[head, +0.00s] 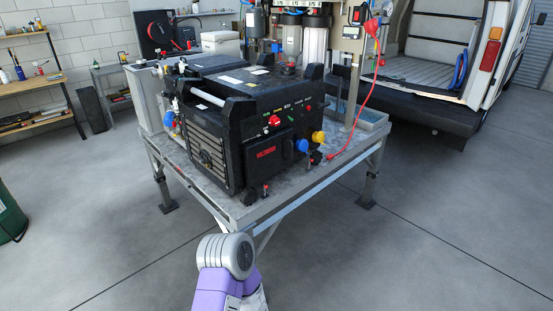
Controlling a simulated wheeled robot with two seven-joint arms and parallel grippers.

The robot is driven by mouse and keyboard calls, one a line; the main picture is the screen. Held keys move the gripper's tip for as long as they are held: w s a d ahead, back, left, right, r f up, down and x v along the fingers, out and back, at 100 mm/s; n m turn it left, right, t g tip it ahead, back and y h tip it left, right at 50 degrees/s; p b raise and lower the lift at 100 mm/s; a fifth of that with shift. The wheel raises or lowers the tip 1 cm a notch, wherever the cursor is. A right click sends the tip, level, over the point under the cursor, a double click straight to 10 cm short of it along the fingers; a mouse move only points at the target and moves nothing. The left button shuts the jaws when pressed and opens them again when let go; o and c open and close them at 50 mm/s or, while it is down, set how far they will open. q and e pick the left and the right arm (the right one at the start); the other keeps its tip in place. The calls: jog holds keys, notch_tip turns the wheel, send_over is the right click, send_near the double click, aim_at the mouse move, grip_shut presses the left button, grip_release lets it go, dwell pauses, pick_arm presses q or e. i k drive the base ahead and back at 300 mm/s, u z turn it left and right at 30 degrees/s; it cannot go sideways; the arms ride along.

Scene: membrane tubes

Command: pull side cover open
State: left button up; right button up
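A black boxy machine (240,92) stands on a metal table. Its left-front side is a louvred panel (203,150) with a round emblem low on it, lying flush with the body. Its right-front face carries a red knob, a yellow knob, a blue knob and a smaller panel with a red label (266,152). I cannot tell for certain which panel is the side cover; no panel stands visibly open. A purple and grey link of my arm shows at the bottom, apart from the table. Neither of my grippers is in view.
The metal table (250,213) has a bare front rim and legs on the floor. A red hose (352,133) hangs at the machine's right. Filter housings (314,43) stand behind. A van (435,75) is at right, shelves (32,88) at left. The floor in front is clear.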

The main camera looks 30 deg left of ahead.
aim_at(264, 158)
jog(key=u, duration=0.45)
jog(key=i, duration=1.9)
jog(key=z, duration=0.35)
